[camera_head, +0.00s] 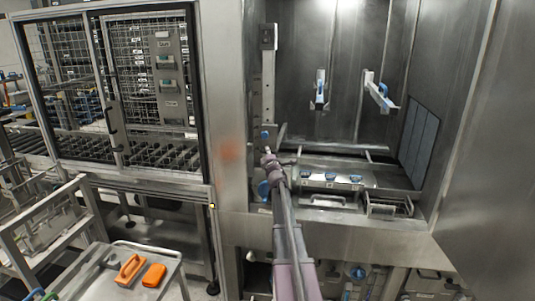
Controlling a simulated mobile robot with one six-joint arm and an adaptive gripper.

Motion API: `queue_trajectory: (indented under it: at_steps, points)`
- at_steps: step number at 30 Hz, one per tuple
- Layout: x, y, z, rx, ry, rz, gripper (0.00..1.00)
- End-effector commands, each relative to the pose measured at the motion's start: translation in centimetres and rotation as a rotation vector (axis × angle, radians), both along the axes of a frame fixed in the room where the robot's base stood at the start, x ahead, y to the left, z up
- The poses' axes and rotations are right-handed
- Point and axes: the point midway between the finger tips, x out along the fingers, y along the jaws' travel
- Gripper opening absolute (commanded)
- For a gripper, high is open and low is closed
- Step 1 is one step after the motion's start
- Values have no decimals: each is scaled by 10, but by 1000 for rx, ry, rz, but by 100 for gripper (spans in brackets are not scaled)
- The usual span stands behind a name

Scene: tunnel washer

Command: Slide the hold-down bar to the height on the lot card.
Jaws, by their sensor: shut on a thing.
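A vertical steel rail (268,85) stands at the left side of the open wash chamber, with a blue knob (265,134) low on it. The hold-down bar (335,146) runs level across the chamber from near the rail, low down, above a steel tray. My gripper (267,153) is at the bar's left end, just below the blue knob, and is shut on what looks like the bar's end; the grip itself is small and partly hidden. Small pale labels (163,34) show on a grey panel on the mesh door at left; I cannot read a lot card.
The steel tray (345,170) holds several blue pieces. Two fixtures with blue parts (320,88) hang on the back wall. A wire basket (388,205) sits at the right front. A cart (105,283) with orange items is at lower left.

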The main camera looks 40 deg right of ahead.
Motion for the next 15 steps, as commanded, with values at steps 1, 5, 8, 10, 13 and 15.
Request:
queue_trajectory:
  at_steps: [1, 5, 8, 10, 13, 15]
  points:
    - [0, 0, -7, 1, 1, -1, 0]
    - [0, 0, -10, 1, 1, -1, 0]
    - [0, 0, -11, 1, 1, -1, 0]
    - [0, 0, -11, 1, 1, -1, 0]
    - [0, 0, -11, 1, 1, -1, 0]
    - [0, 0, -11, 1, 2, -1, 0]
